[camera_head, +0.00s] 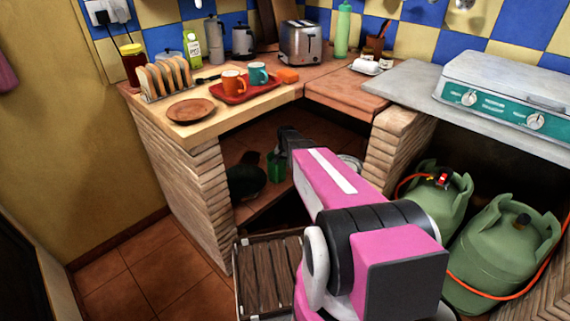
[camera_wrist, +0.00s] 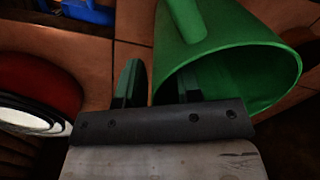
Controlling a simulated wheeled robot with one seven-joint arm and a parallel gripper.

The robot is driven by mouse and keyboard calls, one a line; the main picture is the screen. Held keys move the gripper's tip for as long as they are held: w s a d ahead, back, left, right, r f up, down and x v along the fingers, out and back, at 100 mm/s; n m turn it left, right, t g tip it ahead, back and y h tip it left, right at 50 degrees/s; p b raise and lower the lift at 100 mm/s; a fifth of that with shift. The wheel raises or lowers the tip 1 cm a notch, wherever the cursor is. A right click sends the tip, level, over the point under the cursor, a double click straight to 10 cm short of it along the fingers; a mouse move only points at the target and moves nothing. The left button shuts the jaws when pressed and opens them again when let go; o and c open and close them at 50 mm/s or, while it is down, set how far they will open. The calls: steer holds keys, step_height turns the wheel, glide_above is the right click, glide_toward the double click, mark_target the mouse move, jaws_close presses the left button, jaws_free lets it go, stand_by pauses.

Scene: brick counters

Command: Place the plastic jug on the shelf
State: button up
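The green plastic jug (camera_head: 275,168) stands on the shelf (camera_head: 265,207) under the corner counter. In the wrist view the jug (camera_wrist: 225,45) shows large, with its open mouth towards the camera and its handle at the top. My gripper (camera_wrist: 158,88) is at the jug's rim with its fingers apart. One finger is left of the jug with a visible gap; the other overlaps the mouth and appears inside it. In the head view my gripper (camera_head: 284,153) reaches under the counter beside the jug, partly hidden by my arm.
A dark round object (camera_head: 246,177) sits left of the jug on the shelf. A red-and-white round object (camera_wrist: 38,95) lies left of my gripper in the wrist view. Brick pillars (camera_head: 203,190) flank the opening. Green gas bottles (camera_head: 505,250) stand at right, and a slatted wooden crate (camera_head: 268,275) stands in front.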

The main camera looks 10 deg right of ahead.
step_height(320, 180, up, 12)
steer(key=s+a+n, duration=0.2)
steer(key=s+n, duration=0.1)
steer(key=s, duration=0.9)
steer(key=s+a+r+n, duration=0.1)
steer(key=s+n, duration=0.1)
steer(key=s, duration=1.1)
steer(key=shift+a+r+n, duration=0.3)
steer(key=shift+a+n, duration=0.1)
